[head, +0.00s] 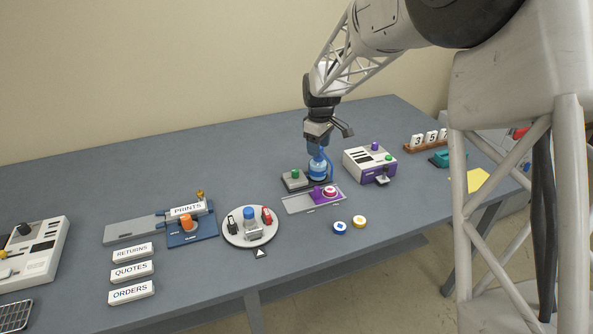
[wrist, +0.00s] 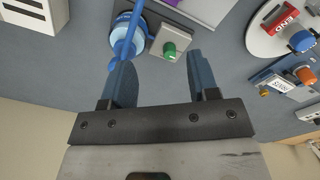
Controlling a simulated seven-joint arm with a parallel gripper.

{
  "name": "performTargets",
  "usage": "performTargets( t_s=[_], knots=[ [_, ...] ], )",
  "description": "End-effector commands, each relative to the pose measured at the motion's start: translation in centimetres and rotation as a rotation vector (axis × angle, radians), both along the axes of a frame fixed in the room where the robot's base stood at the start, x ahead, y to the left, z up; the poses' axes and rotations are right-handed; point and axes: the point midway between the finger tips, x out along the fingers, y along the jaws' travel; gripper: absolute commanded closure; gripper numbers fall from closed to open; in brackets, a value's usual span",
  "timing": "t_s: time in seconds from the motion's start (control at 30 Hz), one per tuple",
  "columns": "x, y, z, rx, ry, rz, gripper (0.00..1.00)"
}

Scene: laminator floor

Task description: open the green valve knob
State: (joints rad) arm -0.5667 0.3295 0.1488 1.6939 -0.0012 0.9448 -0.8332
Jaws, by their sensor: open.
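The green valve knob (head: 295,173) sits on a small grey block left of a blue round vessel (head: 318,169). In the wrist view the green knob (wrist: 170,49) shows whole, between the lines of my two fingers and a little past their tips. My gripper (head: 317,146) hangs above the vessel, up and to the right of the knob in the head view. Its blue fingers (wrist: 159,60) are spread, with nothing between them. In the wrist view the vessel (wrist: 124,38) and its blue tube lie by the left fingertip; I cannot tell if they touch.
A white-and-purple machine (head: 369,163) with another green knob stands to the right. A sliding plate (head: 300,204) with a pink-and-white button lies in front. A round white dial plate (head: 236,236) is at the front left. The table (head: 190,275) is clear at front centre.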

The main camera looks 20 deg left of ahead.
Motion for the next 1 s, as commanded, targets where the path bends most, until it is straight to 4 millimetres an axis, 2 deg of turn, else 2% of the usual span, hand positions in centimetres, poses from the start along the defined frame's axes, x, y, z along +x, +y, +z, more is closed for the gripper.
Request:
performTargets(
  t_s=[0.03,0.2,0.4,0.57,1.0],
  knots=[
    [0.2,1.5,-1.0,-0.004,0.005,0.026,0.45],
    [0.9,5.3,-3.4,-0.009,0.013,0.105,0.45],
    [1.2,7.8,-5.1,-0.013,0.019,0.159,0.45],
    [1.2,8.4,-5.5,-0.014,0.020,0.171,0.45],
    [1.2,8.3,-5.9,-0.014,0.020,0.170,0.45]
  ],
)
